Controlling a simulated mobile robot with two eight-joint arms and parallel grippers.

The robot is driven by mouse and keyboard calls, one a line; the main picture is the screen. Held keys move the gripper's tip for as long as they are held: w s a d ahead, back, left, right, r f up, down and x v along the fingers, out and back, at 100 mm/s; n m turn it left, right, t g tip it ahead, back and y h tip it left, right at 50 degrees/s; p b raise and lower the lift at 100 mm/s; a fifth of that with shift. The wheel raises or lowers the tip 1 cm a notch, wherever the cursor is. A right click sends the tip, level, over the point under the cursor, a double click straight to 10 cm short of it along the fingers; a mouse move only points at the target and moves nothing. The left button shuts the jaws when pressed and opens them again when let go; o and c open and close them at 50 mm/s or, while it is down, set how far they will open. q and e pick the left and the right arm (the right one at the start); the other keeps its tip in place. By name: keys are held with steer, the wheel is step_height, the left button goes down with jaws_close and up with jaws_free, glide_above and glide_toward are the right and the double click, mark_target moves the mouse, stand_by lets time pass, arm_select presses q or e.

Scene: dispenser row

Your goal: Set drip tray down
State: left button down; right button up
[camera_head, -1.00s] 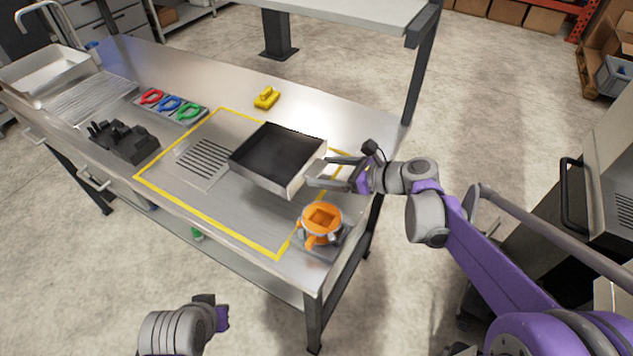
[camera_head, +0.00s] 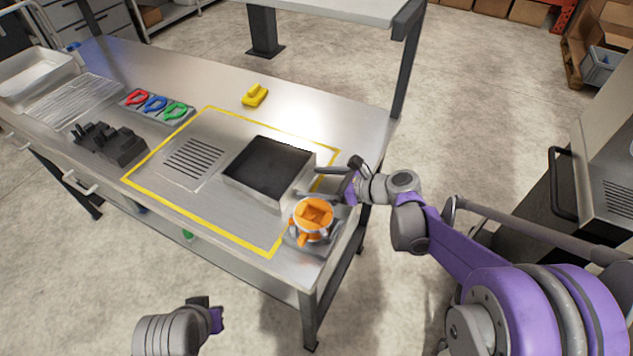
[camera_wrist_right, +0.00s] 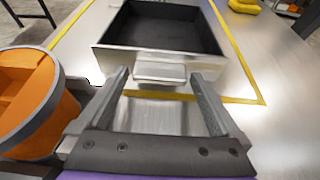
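The drip tray (camera_head: 268,170) is a square metal tray with a dark inside. It lies flat inside the yellow outline on the steel table, right of the slotted grille (camera_head: 194,158).
An orange container (camera_head: 313,218) on a grey base stands close beside my right gripper; it also shows in the wrist view (camera_wrist_right: 32,98). A yellow object (camera_head: 255,95), coloured handles (camera_head: 155,104) and a black holder (camera_head: 112,144) lie farther off. The table's back right is clear.

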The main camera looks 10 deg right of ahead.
steer(key=v, duration=1.2)
stand_by(0.3)
